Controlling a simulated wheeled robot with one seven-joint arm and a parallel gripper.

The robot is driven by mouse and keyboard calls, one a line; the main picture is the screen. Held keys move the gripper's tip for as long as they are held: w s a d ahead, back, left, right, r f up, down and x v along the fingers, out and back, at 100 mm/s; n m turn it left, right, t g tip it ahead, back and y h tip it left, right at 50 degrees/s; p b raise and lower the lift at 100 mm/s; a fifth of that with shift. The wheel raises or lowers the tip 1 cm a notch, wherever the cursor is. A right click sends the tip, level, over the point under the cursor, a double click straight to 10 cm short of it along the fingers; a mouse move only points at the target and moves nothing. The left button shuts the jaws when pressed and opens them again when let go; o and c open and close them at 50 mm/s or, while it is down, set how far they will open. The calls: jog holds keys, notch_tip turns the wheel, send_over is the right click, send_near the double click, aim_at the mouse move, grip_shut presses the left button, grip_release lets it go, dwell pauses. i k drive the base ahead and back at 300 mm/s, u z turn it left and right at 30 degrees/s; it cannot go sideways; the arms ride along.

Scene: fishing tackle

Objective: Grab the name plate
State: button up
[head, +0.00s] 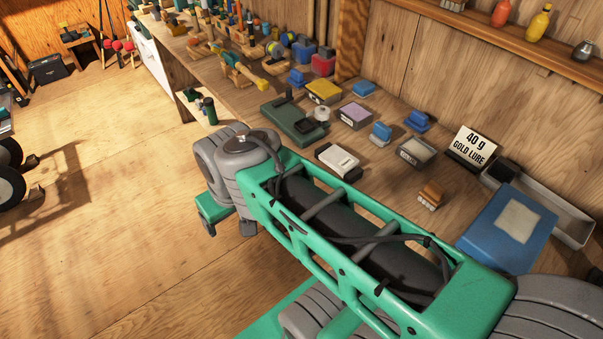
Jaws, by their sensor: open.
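The name plate (477,144) is a white card reading "40 g GOLD LURE" on a dark base. It stands tilted back on the wooden workbench, near the back wall at the right. My green arm with grey joints crosses the foreground, in front of the bench. Nothing of mine touches the plate.
A shelf (500,40) with bottles runs above. Open floor lies left.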

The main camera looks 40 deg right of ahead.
aim_at(334, 157)
jog(key=z, duration=1.45)
